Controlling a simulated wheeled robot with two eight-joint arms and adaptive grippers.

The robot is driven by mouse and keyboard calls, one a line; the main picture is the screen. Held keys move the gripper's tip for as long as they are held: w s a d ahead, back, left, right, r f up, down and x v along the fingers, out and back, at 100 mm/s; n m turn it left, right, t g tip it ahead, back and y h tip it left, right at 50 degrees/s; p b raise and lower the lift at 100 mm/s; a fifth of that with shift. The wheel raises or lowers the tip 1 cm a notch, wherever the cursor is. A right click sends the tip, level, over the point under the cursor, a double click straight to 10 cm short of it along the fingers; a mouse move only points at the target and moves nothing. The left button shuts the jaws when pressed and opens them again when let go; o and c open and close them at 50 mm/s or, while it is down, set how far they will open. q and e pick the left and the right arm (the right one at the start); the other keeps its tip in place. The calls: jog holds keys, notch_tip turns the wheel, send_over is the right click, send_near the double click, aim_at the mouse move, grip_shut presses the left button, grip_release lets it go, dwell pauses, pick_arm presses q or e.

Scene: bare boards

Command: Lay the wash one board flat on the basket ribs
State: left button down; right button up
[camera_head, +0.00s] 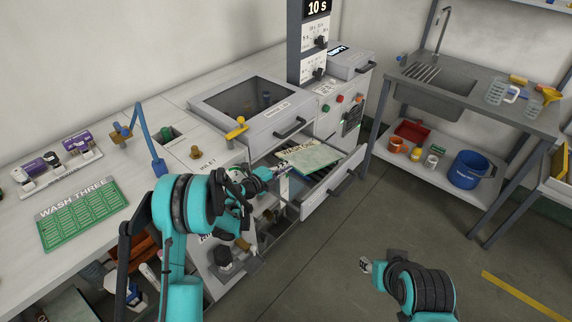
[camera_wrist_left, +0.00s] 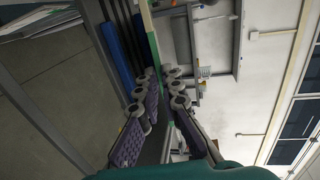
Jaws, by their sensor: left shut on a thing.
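The wash one board is a pale green board (camera_head: 311,156) with a white label strip, its lettering too small to read fully. It is over the open drawer (camera_head: 334,183) and looks roughly level. My left gripper (camera_head: 279,172) is shut on the board's near left edge. In the left wrist view the board (camera_wrist_left: 154,50) shows edge-on as a thin green strip running from between the finger pads (camera_wrist_left: 160,135). The basket ribs are mostly hidden, and I cannot tell whether the board touches them. My right gripper (camera_head: 367,265) is low over the floor, away from the drawer; its fingers are unclear.
A lidded bath (camera_head: 245,105) with a yellow handle is on the bench above the drawer. A green wash three board (camera_head: 84,213) lies at left. A sink bench (camera_head: 460,100) with a blue bucket (camera_head: 470,170) stands at right. The floor between is clear.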

pick_arm(q)
jog(key=shift+f, duration=0.6)
dwell(0.4)
grip_release()
dwell(0.4)
dwell(0.5)
jog(key=shift+v, duration=0.75)
jog(key=shift+f, duration=0.15)
jog(key=shift+v, duration=0.85)
jog(key=shift+s+a+f, duration=0.15)
jog(key=shift+f, duration=0.05)
